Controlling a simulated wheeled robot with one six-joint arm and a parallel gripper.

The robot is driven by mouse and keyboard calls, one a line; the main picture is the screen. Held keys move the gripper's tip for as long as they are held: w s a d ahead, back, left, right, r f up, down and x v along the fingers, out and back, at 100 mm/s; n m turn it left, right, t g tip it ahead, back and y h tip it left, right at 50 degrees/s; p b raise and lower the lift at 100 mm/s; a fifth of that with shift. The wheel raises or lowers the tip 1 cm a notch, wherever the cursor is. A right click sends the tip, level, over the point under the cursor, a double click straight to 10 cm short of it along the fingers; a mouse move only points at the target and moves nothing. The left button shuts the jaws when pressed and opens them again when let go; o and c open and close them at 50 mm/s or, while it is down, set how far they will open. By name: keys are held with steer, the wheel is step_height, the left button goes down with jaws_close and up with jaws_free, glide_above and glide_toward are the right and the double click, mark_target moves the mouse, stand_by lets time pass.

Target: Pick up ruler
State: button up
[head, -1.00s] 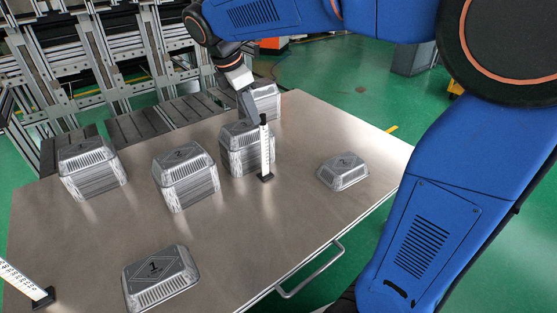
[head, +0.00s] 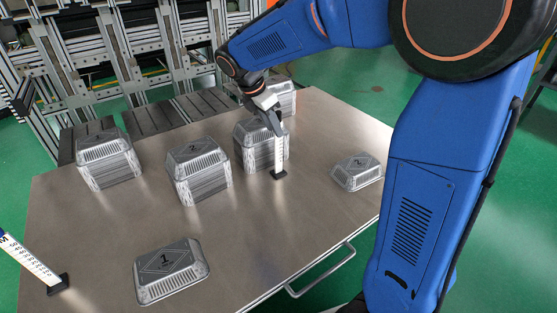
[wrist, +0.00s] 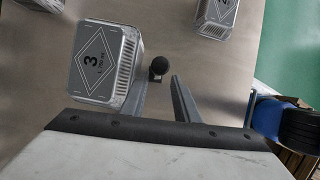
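A white ruler (head: 279,157) with dark markings stands upright in a small black base on the metal table, just in front of a foil tray stack. Its round black top (wrist: 160,66) shows in the wrist view, lined up with the gap between my fingers and a little beyond their tips. My gripper (head: 273,122) is at the ruler's upper end in the head view, pointing down. In the wrist view my gripper (wrist: 158,84) is open with nothing between its fingers. Whether a finger touches the ruler cannot be told. A second ruler (head: 30,259) leans in view at the lower left.
The foil tray stack marked 3 (wrist: 100,62) is close beside my left finger in the wrist view. Other stacks (head: 108,160) stand on the table (head: 250,235). Single trays lie at the front (head: 170,270) and right (head: 356,172). The table's middle front is clear.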

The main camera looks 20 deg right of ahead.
mark_target(278, 145)
steer(key=x, duration=0.7)
steer(key=shift+w, duration=0.25)
steer(key=shift+a, duration=0.1)
jaws_close()
stand_by(1.1)
